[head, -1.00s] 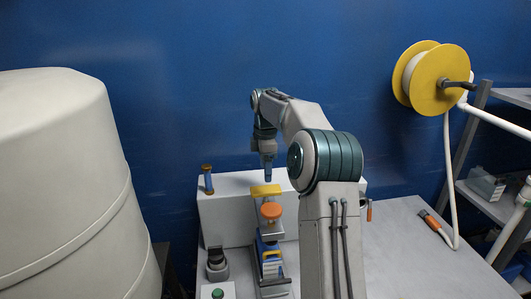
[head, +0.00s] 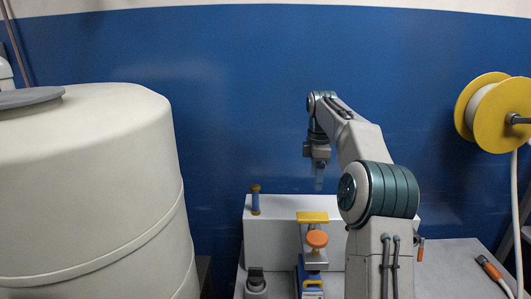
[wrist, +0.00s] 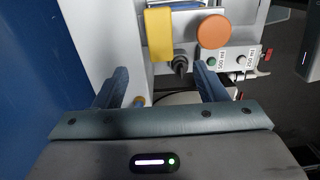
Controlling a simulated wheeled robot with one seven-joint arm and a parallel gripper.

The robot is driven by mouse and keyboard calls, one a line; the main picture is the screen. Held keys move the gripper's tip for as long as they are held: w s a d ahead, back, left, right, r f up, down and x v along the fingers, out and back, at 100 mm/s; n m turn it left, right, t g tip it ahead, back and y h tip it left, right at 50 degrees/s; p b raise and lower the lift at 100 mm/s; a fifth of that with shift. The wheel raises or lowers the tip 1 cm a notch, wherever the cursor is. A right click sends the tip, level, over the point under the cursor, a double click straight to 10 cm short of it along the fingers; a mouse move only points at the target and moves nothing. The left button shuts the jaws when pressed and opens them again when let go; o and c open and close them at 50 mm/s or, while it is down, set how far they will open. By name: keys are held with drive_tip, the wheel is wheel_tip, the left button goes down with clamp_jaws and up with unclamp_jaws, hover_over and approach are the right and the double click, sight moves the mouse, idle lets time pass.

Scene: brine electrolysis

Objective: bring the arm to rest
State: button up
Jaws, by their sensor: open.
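My gripper (head: 319,178) hangs pointing down above the white bench unit, with a visible gap beneath its tips. In the wrist view my gripper (wrist: 160,75) shows two blue fingers spread apart with nothing between them. My arm is bent over at the top. Below the gripper stand a yellow-topped piece (head: 312,217) and an orange round knob (head: 317,239). The yellow piece (wrist: 159,35) and the orange knob (wrist: 213,32) also show beyond the fingers in the wrist view.
A large cream tank (head: 95,190) fills the left. A blue wall (head: 240,100) stands behind. A yellow hose reel (head: 490,110) is at the right, with an orange-ended hose (head: 488,266) on the grey bench (head: 450,268). A blue-handled post (head: 255,202) stands on the white unit (head: 280,208).

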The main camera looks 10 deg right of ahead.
drive_tip(key=s+a+r+m+t+h, duration=0.1)
drive_tip(key=s+a+m, duration=0.2)
drive_tip(key=s+a, duration=0.35)
drive_tip(key=s+a+r+m, duration=0.2)
drive_tip(key=s+a+m, duration=0.15)
drive_tip(key=s, duration=0.55)
drive_tip(key=s+a+f+m, duration=0.1)
drive_tip(key=s+f+m, duration=0.2)
drive_tip(key=s, duration=0.3)
drive_tip(key=s+f+m+t, duration=0.1)
drive_tip(key=s+f+m, duration=0.2)
drive_tip(key=s, duration=0.4)
drive_tip(key=s+a+f+m+t+y, duration=0.1)
drive_tip(key=s+f+m, duration=0.2)
drive_tip(key=s, duration=0.4)
drive_tip(key=shift+s+a+f, duration=0.15)
drive_tip(key=shift+a+f, duration=0.2)
drive_tip(key=shift+f, duration=0.45)
